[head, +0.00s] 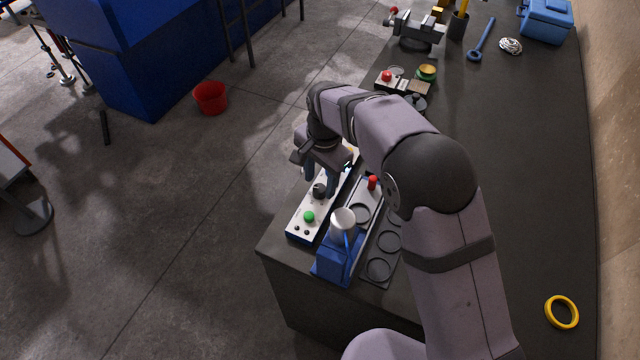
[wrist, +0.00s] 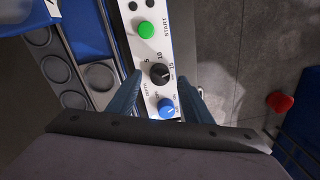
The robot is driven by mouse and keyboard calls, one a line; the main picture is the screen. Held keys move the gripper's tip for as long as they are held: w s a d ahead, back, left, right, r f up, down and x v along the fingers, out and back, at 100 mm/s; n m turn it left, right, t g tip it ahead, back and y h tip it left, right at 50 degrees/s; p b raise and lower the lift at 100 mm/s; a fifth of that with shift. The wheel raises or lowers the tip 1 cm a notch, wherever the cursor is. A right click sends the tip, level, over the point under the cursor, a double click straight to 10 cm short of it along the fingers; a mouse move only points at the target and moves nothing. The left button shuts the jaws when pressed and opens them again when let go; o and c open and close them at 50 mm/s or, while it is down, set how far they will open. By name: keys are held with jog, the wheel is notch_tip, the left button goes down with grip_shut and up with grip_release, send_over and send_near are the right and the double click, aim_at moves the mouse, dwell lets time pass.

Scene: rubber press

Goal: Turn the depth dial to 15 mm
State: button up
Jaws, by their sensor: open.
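The black depth dial (wrist: 160,74) sits on the white control panel (wrist: 133,45), with the marks 5, 10 and 15 printed around it. A small light mark shows on the dial, but its exact setting is too small to read. In the head view the dial (head: 319,190) stands just below my gripper (head: 320,184). In the wrist view my gripper (wrist: 160,92) is open, its two blue fingers on either side of the panel around the dial and a blue knob. Neither finger visibly touches the dial.
A green START button (wrist: 146,29) and a blue knob (wrist: 166,107) flank the dial. Beside the panel are a grey tray with round recesses (head: 362,268) and a blue stand holding a white cup (head: 343,222). The bench edge lies close to the panel's left.

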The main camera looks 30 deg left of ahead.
aim_at(321, 190)
jog(key=shift+d+r+b, duration=0.2)
jog(key=shift+r+b, duration=0.5)
jog(key=shift+r, duration=2.05)
jog(key=d+n, duration=0.2)
jog(key=d, duration=2.1)
jog(key=shift+n+h, duration=0.3)
jog(key=shift+n, duration=0.5)
jog(key=s+d+f, duration=0.1)
jog(key=s+d, duration=0.3)
jog(key=d, duration=0.1)
jog(key=s+d+f, duration=0.2)
jog(key=s+d, duration=0.2)
jog(key=s, duration=0.1)
jog(key=s+d+f, duration=0.1)
jog(key=s+d, duration=0.4)
jog(key=shift+s+d+f, duration=0.25)
jog(key=shift+d, duration=0.05)
jog(key=shift+c, duration=0.4)
